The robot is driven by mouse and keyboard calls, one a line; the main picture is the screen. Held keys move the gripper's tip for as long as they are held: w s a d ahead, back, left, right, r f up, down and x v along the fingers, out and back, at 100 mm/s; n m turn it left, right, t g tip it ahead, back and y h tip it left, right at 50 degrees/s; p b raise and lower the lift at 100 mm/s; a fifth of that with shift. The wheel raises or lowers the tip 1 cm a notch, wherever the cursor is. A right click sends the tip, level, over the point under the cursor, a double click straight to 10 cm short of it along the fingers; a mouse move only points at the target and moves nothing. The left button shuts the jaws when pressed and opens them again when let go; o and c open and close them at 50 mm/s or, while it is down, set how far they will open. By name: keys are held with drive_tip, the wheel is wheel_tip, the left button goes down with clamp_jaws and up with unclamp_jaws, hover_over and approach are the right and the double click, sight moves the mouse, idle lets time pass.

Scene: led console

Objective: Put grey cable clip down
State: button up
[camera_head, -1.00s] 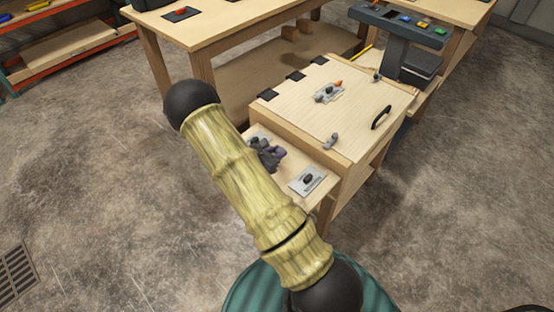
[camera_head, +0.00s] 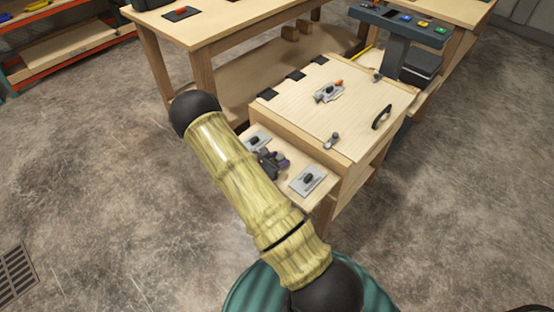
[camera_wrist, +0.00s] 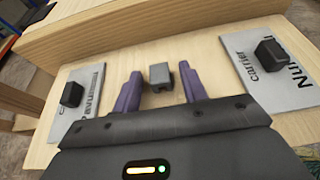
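In the wrist view, a small grey cable clip (camera_wrist: 159,76) stands on the pale wooden side ledge (camera_wrist: 205,58). My gripper (camera_wrist: 160,71) has its two purple fingers spread, one on each side of the clip. A clear gap shows at the left finger and a narrower one at the right. My gripper (camera_head: 272,160) also shows over the ledge in the head view, partly behind my arm. I cannot pick out the clip there.
Labelled grey plates with black knobs flank my gripper, one left (camera_wrist: 77,100) and one right (camera_wrist: 270,65). The wooden cabinet (camera_head: 335,95), with a black handle (camera_head: 382,117) and small fittings, rises beside the ledge. A larger workbench (camera_head: 225,25) stands behind.

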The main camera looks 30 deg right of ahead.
drive_tip(key=shift+r, duration=0.3)
drive_tip(key=v, duration=1.2)
drive_tip(key=shift+f+p, duration=0.2)
drive_tip(key=shift+p, duration=0.2)
